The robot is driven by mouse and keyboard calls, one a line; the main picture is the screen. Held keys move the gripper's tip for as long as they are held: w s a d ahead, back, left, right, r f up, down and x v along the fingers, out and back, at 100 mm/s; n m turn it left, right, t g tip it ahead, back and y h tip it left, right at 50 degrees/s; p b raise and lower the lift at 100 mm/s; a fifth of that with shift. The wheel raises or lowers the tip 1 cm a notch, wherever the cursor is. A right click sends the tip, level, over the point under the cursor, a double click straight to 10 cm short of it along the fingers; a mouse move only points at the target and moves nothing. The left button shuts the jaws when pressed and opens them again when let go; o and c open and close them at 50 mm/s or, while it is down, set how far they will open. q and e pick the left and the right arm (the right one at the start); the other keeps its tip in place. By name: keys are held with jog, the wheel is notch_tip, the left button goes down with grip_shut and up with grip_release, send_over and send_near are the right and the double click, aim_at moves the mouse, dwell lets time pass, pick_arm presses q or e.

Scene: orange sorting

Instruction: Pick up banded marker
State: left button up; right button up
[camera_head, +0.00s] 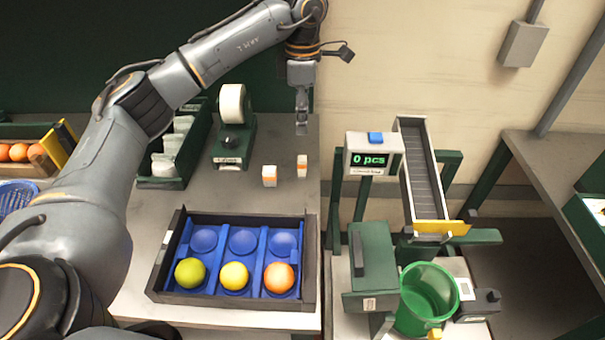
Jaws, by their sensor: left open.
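Two small white pieces with orange on them stand on the table: a slimmer one (302,165) and a wider one (269,176) to its left and slightly nearer. Either could be the banded marker; the picture is too small to tell for sure. My left gripper (302,127) is open and empty, pointing down at the far side of the table, above and beyond the slimmer piece in the picture and apart from both pieces. My right gripper is not in view.
A blue tray (212,222) in a dark frame holds a green, a yellow and an orange fruit. A tape dispenser (232,125) and a green bin (193,150) stand left of the pieces. A counter display (372,160), chute and green bucket (425,300) are on the right.

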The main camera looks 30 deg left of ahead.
aim_at(302, 158)
pick_arm(q)
notch_tip(302, 158, down, 7)
jog(key=shift+p, duration=0.6)
jog(key=f, duration=0.1)
jog(key=f+p, duration=0.1)
jog(key=f, duration=0.1)
jog(key=f+p, duration=0.1)
jog(key=shift+s+d+f, duration=0.15)
jog(key=shift+s+f, duration=0.2)
jog(key=shift+s, duration=0.05)
jog(key=shift+f, duration=0.5)
grip_shut()
